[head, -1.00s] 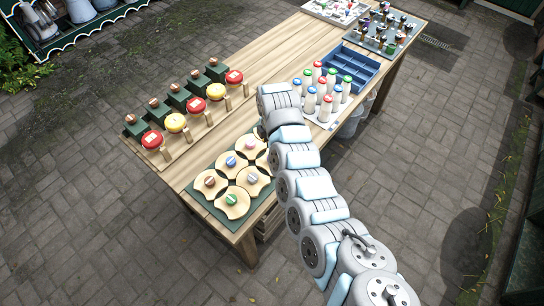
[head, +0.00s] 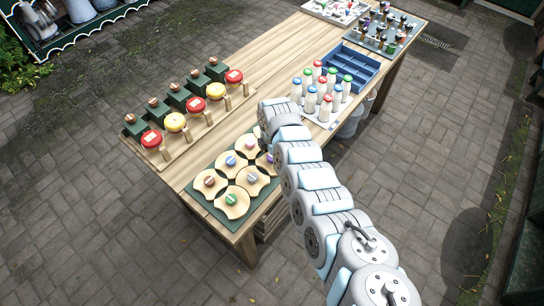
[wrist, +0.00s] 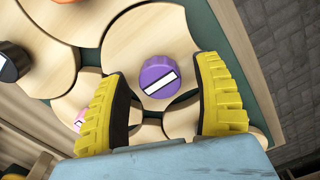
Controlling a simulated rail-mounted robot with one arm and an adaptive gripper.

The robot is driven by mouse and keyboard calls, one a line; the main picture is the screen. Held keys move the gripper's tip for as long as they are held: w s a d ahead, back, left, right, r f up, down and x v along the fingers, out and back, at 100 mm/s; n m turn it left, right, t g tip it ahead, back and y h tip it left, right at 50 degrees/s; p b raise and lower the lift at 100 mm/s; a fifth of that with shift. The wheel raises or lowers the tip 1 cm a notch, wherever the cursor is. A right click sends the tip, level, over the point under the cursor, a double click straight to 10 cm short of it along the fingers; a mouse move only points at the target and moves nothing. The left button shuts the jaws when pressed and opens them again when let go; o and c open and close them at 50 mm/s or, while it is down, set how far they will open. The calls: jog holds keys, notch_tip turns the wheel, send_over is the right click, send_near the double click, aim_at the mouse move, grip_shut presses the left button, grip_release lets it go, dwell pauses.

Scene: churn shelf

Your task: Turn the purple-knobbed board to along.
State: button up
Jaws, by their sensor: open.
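The purple knob (wrist: 158,77) sits on a round pale wooden board (wrist: 150,35) with cut-in sides, in the wrist view. A white bar crosses the knob's top, sloping slightly up to the right. My gripper (wrist: 162,70) is open, one yellow finger on each side of the knob, with a gap at both sides. Whether the fingertips reach down to the knob's height is hard to tell. In the head view the purple knob (head: 270,158) shows only as a sliver beside my arm, which hides my gripper.
Neighbouring boards carry a pink knob (wrist: 80,118) and a black knob (wrist: 10,65), close by. The boards lie on a green base (head: 205,212) at the table's near end. A bottle tray (head: 322,122), a blue crate (head: 372,75) and a row of red and yellow discs (head: 196,104) stand farther off.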

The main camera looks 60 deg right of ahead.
grip_shut()
